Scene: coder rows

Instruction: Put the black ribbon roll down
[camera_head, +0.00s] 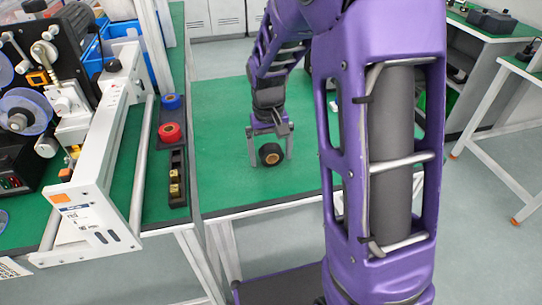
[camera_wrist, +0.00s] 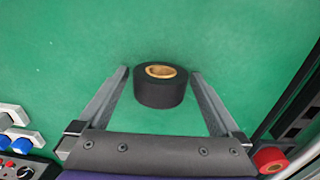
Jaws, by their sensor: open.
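The black ribbon roll (camera_head: 271,154) with a tan core is on the green table top (camera_head: 230,120). In the wrist view the black ribbon roll (camera_wrist: 160,86) lies between the two grey fingers, with a visible gap on each side. My gripper (camera_head: 270,157) points down around the roll, its fingers spread wide. In the wrist view my gripper (camera_wrist: 159,74) is open and holds nothing. The roll's underside is hidden, so its exact contact with the table cannot be seen.
A coder machine (camera_head: 95,160) with a white frame stands at the left. A dark tray (camera_head: 171,150) beside it holds a red roll (camera_head: 170,132) and a blue roll (camera_head: 171,102). The green surface around the black roll is clear.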

